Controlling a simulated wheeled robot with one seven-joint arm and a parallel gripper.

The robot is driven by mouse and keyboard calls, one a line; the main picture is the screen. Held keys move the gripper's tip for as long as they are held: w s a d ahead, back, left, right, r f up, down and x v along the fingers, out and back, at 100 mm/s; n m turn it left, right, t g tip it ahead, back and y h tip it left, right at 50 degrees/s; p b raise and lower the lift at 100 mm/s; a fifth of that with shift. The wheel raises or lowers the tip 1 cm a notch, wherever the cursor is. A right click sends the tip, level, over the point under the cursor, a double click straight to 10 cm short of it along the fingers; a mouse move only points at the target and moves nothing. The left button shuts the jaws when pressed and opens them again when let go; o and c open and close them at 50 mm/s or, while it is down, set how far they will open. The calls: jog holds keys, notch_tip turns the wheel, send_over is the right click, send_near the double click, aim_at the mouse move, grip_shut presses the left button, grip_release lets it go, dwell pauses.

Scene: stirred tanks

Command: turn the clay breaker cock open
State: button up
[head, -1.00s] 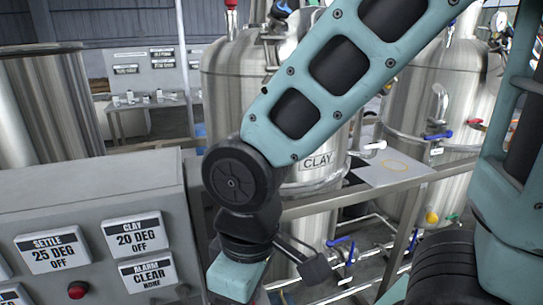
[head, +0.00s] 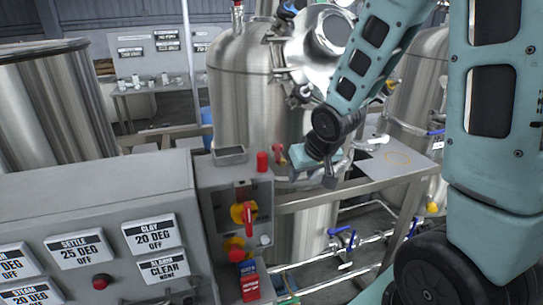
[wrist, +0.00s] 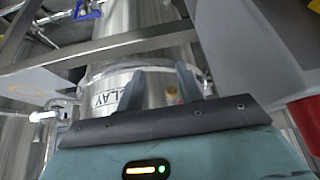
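The clay tank (head: 250,95) is the steel vessel in the middle of the head view; its label (wrist: 105,97) shows partly in the wrist view. A small white lever (head: 378,140) sticks out at the tank's right side, and a white lever (wrist: 43,117) shows at the left of the wrist view. No name is readable on it, so I cannot tell whether it is the breaker cock. My gripper (head: 328,176) is in front of the tank, apart from that lever. In the wrist view its two fingers (wrist: 160,88) stand apart with nothing held between them.
A grey control desk (head: 95,195) fills the lower left. A box with a red and yellow switch (head: 243,213) stands beside it. A flat shelf (head: 385,163) is right of the tank. Blue-handled valves (head: 342,235) sit on pipes below.

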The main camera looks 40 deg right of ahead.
jog(key=w+d+m+t, duration=0.2)
jog(key=w+d, duration=0.1)
jog(key=d, duration=0.2)
jog(key=m+t+y, duration=0.6)
jog(key=y, duration=0.4)
send_near(276, 155)
jog(key=p+x, duration=0.2)
jog(key=x, duration=0.3)
jog(key=p+x, duration=0.2)
jog(key=x, duration=0.3)
jog(key=shift+f, duration=0.25)
jog(key=shift+w+a+f, duration=0.25)
jog(key=shift+w+a, duration=0.15)
jog(key=shift+w, duration=0.1)
grip_shut()
